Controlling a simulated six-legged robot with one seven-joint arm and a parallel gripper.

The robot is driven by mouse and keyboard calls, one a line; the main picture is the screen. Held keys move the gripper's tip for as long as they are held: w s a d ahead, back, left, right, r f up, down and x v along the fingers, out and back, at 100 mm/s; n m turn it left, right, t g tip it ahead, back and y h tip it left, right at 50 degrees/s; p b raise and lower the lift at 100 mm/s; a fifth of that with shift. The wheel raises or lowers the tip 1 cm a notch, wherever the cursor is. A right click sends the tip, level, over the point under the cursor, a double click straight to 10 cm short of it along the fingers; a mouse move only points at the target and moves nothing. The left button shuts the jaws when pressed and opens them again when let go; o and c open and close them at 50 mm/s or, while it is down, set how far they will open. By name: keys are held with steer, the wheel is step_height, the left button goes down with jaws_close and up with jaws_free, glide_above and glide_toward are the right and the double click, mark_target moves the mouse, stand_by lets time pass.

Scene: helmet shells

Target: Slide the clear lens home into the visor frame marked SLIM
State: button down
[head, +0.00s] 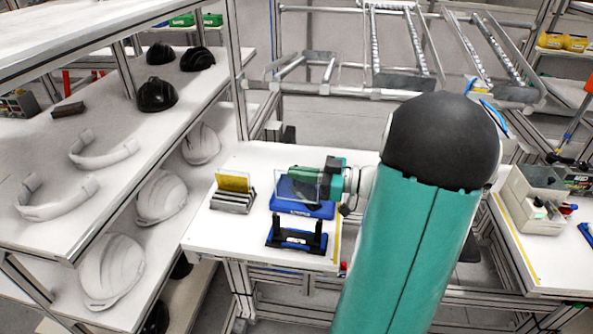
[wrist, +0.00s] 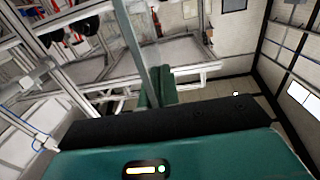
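My gripper (head: 322,180) is over the far right part of the white table, shut on a clear lens (head: 299,185). The lens is a thin see-through square pane, held upright. In the wrist view my green fingers (wrist: 156,88) are close together. Behind the lens and below my gripper is a blue-based visor frame (head: 292,208), partly hidden by them. I cannot tell whether the lens touches it. A second visor frame (head: 296,238), with black uprights on a blue base, stands nearer the front edge. Markings on both frames are too small to read, so I cannot tell which is SLIM.
A grey slotted rack (head: 232,203) holding a yellow lens (head: 234,182) stands at the table's left. White helmet shells (head: 161,197) and black ones (head: 157,95) lie on shelves further left. A grey bin (head: 530,198) is on the right bench. The white table (head: 225,238) is bare at front left.

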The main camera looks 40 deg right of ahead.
mark_target(301, 192)
steer(key=shift+w+f, duration=0.1)
steer(key=shift+w, duration=0.1)
steer(key=shift+s, duration=0.25)
steer(key=shift+f, duration=2.95)
step_height(301, 192, down, 7)
stand_by(2.1)
steer(key=c, duration=1.6)
jaws_free()
steer(key=shift+r, duration=0.1)
steer(key=shift+o, duration=0.2)
steer(key=shift+s+d, duration=0.1)
steer(key=shift+d, duration=0.05)
steer(key=v, duration=1.3)
steer(key=shift+s+d, duration=0.2)
steer(key=shift+s, duration=0.05)
